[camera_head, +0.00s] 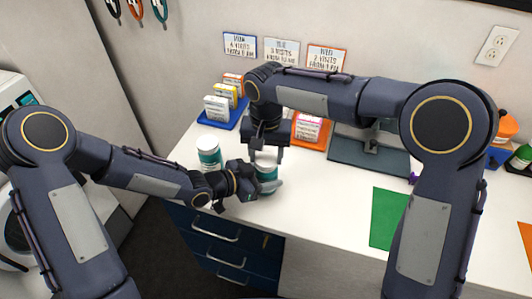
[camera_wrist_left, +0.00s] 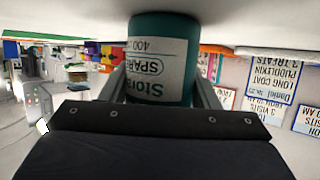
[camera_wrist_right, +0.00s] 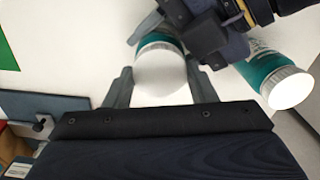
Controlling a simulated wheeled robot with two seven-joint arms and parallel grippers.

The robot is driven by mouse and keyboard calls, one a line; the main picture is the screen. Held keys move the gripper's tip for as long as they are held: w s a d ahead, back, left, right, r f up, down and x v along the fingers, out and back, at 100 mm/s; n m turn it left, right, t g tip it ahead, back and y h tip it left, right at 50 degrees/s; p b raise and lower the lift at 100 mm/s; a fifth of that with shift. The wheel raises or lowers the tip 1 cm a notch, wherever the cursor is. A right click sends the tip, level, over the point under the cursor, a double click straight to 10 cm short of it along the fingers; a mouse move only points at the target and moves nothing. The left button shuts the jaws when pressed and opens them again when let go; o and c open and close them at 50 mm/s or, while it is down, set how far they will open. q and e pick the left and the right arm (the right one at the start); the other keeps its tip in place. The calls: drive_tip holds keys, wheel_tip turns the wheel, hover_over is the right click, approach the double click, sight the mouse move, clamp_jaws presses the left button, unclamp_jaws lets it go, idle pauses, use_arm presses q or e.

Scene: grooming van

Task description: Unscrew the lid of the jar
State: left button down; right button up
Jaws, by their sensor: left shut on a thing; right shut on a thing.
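A teal jar (camera_head: 268,174) with a white lid (camera_wrist_right: 160,72) stands on the white counter near its front edge. The left wrist view shows its teal body and label (camera_wrist_left: 157,62) upside down between the fingers. My left gripper (camera_head: 264,188) is shut on the jar body from the left side. My right gripper (camera_head: 266,154) points down from above and is shut on the lid; the right wrist view shows a finger on either side of it. The arm and fingers hide part of the lid in the head view.
A second teal jar (camera_head: 209,152) with a white lid stands just left, close to my left arm; it also shows in the right wrist view (camera_wrist_right: 278,78). A blue tray (camera_head: 232,117) with small boxes is behind. A green sheet (camera_head: 388,218) lies to the right.

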drive_tip(key=o, duration=1.1)
drive_tip(key=shift+r, duration=2.3)
drive_tip(key=shift+c, duration=0.4)
drive_tip(key=shift+r+m, duration=1.2)
drive_tip(key=shift+r, duration=0.35)
wheel_tip(320, 180, down, 8)
drive_tip(key=shift+r, duration=0.15)
